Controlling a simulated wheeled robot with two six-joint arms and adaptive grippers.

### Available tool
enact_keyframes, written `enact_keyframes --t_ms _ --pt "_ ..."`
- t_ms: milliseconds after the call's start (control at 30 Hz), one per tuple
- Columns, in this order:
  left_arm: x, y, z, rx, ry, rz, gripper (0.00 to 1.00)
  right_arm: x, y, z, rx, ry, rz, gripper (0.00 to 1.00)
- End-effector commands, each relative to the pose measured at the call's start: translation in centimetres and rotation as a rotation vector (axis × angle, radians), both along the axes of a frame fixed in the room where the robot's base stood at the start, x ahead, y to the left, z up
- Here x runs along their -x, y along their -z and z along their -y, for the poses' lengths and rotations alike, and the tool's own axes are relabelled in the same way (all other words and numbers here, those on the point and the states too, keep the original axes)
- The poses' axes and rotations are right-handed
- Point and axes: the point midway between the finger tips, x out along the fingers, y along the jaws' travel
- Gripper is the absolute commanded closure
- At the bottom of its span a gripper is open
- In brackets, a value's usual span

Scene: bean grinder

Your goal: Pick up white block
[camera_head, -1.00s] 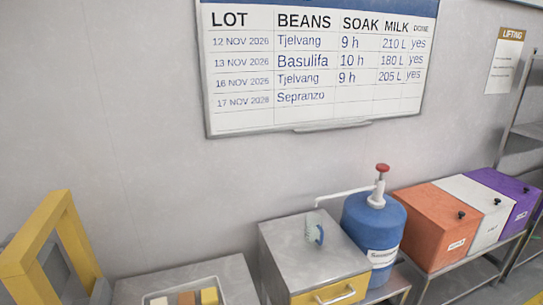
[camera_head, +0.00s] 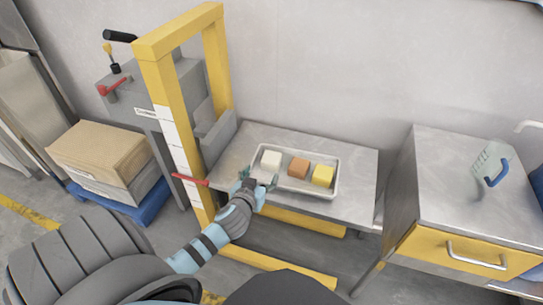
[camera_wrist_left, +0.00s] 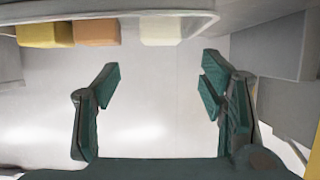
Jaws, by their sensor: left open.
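The white block (camera_head: 271,160) sits in a metal tray (camera_head: 293,187) on a steel table, left of an orange-brown block (camera_head: 299,167) and a yellow block (camera_head: 322,175). My left gripper (camera_head: 258,184) is open and empty, just in front of the tray's near left side. In the left wrist view the white block (camera_wrist_left: 161,30) is at the top, beyond the open fingers (camera_wrist_left: 158,80), with the orange-brown block (camera_wrist_left: 97,32) and yellow block (camera_wrist_left: 45,34) to its left. My right gripper is not in view.
A yellow frame (camera_head: 165,110) with a red pointer (camera_head: 190,179) stands left of the tray. A steel cabinet (camera_head: 460,195) with a yellow drawer (camera_head: 465,250) stands at right. A cardboard box (camera_head: 100,152) is on a blue pallet at left. The steel table (camera_head: 355,165) is bare right of the tray.

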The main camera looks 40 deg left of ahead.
Motion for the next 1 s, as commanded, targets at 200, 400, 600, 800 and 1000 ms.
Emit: enact_keyframes --t_ms 200,400,600,800,1000 --pt "-5.1 1.9 -1.9 0.003 -0.001 0.004 0.36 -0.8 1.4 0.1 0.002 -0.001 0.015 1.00" --pt "-7.3 2.7 -2.7 0.003 0.004 0.002 0.36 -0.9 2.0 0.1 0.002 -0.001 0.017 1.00" --pt "-10.1 4.4 -4.2 0.004 0.003 0.002 0.36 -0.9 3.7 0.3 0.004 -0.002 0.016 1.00" --pt "-11.6 4.9 -4.8 0.005 0.006 0.001 0.36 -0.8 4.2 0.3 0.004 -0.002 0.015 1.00" --pt "-11.6 4.8 -4.8 0.005 0.006 0.001 0.49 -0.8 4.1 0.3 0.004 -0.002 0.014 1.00"
